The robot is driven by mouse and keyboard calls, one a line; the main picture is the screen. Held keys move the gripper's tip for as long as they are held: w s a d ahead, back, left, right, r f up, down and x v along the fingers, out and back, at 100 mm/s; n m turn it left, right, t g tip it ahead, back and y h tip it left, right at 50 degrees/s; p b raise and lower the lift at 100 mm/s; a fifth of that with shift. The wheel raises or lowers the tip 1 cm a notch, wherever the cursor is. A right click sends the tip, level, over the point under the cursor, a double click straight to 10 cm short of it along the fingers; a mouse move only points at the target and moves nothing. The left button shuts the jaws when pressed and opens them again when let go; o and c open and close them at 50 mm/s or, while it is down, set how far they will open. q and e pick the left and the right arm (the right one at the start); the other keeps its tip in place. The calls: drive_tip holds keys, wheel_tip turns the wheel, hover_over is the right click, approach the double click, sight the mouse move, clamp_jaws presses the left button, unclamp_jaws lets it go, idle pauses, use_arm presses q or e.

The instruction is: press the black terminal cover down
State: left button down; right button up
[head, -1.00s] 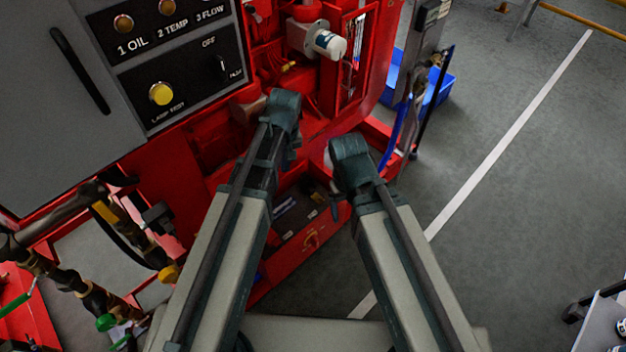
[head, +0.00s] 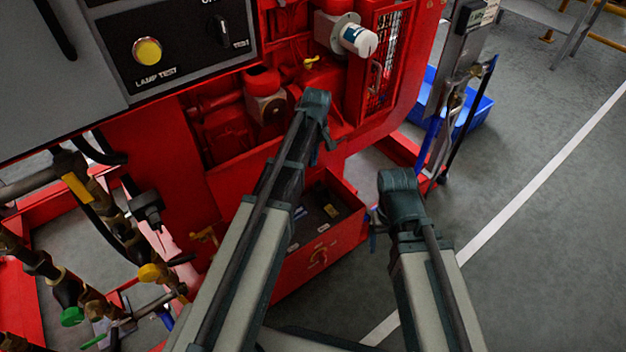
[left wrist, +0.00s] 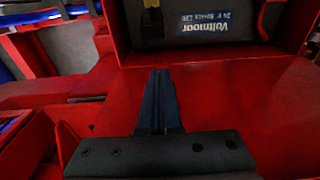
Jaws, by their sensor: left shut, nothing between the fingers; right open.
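My left gripper (left wrist: 158,82) is shut and empty in the left wrist view, its dark fingers over red metal just short of a red-walled box. In that box is a dark battery (left wrist: 230,42) with an upside-down "Voltmoor" label. A dark piece with a brassy top (left wrist: 152,18) stands beyond the fingertips, with a visible gap; I cannot tell if it is the terminal cover. In the head view the battery (head: 325,212) sits in the open red box, partly behind my left arm. My right gripper (head: 374,230) is open, mostly hidden by its wrist, right of the box.
The red box (head: 322,257) is at the foot of the red pumpset frame (head: 172,170). A grey control panel (head: 180,45) is at upper left, pipes with valves (head: 75,290) at lower left. Grey floor (head: 540,240) is clear on the right.

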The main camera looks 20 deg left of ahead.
sight(320, 191)
use_arm(q)
drive_tip(key=shift+f, duration=0.1)
drive_tip(key=f+b, duration=1)
drive_tip(key=shift+w+a, duration=0.25)
drive_tip(key=shift+a, duration=0.1)
drive_tip(key=shift+s+d+r, duration=0.1)
drive_tip(key=shift+r, duration=0.05)
drive_tip(key=shift+s+d+r, duration=0.1)
drive_tip(key=shift+t+y, duration=0.3)
drive_tip(key=shift+s+d+r+y, duration=0.2)
drive_tip(key=shift+d+r+y, duration=0.05)
drive_tip(key=shift+y, duration=0.05)
